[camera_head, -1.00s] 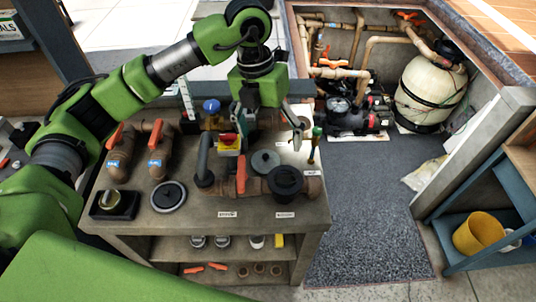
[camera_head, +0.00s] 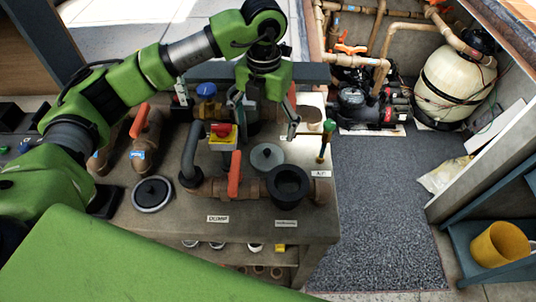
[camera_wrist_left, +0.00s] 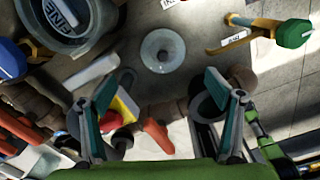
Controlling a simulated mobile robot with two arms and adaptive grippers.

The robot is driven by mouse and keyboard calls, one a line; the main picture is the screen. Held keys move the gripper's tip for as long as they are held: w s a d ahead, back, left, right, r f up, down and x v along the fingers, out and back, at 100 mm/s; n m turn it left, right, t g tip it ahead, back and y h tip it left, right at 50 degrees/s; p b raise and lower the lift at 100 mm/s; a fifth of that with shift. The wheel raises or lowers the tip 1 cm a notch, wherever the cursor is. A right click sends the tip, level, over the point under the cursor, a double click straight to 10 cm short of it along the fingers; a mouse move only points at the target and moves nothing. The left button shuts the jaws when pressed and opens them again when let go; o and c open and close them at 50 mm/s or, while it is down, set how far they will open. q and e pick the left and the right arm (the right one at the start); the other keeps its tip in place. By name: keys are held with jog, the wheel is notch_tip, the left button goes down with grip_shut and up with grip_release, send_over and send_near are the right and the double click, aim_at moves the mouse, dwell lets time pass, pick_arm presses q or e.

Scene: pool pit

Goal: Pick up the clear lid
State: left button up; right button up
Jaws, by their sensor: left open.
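The clear lid (camera_head: 267,157) is a round, greyish see-through disc with a small centre knob. It lies flat on the workbench, behind the black strainer pot. In the left wrist view the clear lid (camera_wrist_left: 163,50) shows fully, beyond the fingertips and between their lines. My left gripper (camera_head: 266,120) points down over the back of the bench, open and empty. Its two fingers (camera_wrist_left: 165,100) stand wide apart in the wrist view, with nothing between the tips, and do not appear to touch the lid. My right gripper is not in view.
The black strainer pot (camera_head: 289,186), a red-handled valve (camera_head: 234,172) and a grey bent pipe (camera_head: 190,150) stand close to the lid. A brass valve with a green handle (camera_head: 326,138) is to its right. A black-and-white round lid (camera_head: 152,194) lies left.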

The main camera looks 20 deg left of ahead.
pick_arm(q)
jog(key=p, duration=0.1)
send_over(267, 150)
jog(key=f, duration=0.4)
jog(key=shift+s+a+f, duration=0.2)
jog(key=shift+a, duration=0.05)
jog(key=shift+w+f, duration=0.1)
jog(key=shift+f, duration=0.25)
jog(key=f+p, duration=0.2)
jog(key=f, duration=0.2)
jog(key=shift+d+f+p, duration=0.3)
jog(key=shift+p, duration=0.1)
jog(key=shift+f, duration=0.45)
jog(key=c, duration=1.2)
